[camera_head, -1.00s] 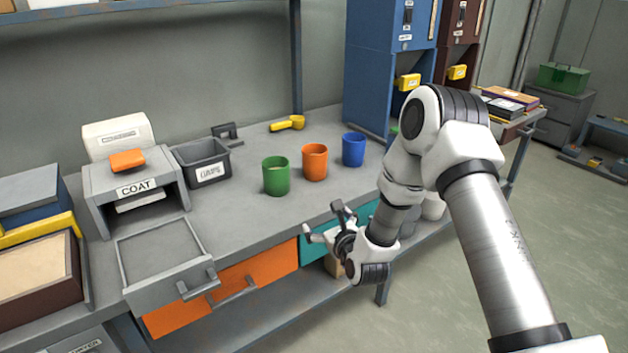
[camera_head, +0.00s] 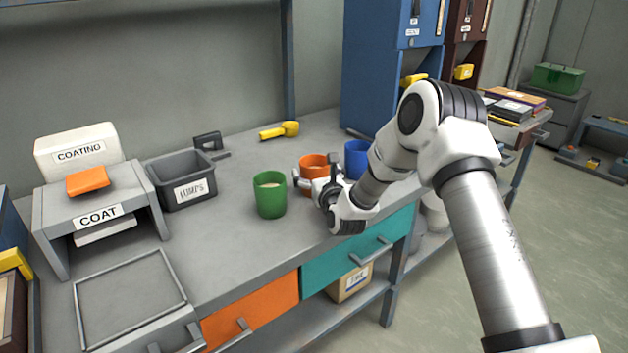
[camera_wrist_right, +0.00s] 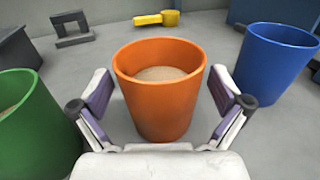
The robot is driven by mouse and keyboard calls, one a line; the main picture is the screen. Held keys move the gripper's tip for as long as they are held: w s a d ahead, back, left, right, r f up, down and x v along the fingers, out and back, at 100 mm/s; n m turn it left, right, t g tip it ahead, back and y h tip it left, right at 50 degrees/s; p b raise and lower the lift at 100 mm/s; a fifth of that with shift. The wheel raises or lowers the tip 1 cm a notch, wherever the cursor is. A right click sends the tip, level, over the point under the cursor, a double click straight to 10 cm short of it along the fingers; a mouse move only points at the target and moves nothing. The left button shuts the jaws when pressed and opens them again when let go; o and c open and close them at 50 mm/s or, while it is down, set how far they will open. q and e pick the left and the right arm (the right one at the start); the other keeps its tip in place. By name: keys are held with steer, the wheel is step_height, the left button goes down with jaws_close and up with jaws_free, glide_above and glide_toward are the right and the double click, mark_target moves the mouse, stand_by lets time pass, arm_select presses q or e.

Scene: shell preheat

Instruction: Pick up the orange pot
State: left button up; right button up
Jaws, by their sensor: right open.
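The orange pot (camera_head: 312,168) stands upright on the bench between a green pot and a blue pot. In the right wrist view the orange pot (camera_wrist_right: 160,100) holds a tan, grainy fill. My right gripper (camera_head: 312,183) is at bench height in front of the orange pot and hides part of it in the head view. In the right wrist view the open fingers (camera_wrist_right: 160,92) are on either side of the orange pot, with a gap on each side. My left gripper is not in view.
The green pot (camera_head: 269,196) is close on the left, the blue pot (camera_head: 357,152) on the right. A yellow scoop (camera_head: 280,131) lies behind. A grey bin (camera_head: 182,185) and the coating machine (camera_head: 92,190) stand further left.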

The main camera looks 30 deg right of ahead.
steer(key=shift+w+d, duration=0.15)
steer(key=shift+w, duration=0.3)
steer(key=c, duration=1.6)
steer(key=shift+r, duration=0.1)
steer(key=shift+r, duration=0.1)
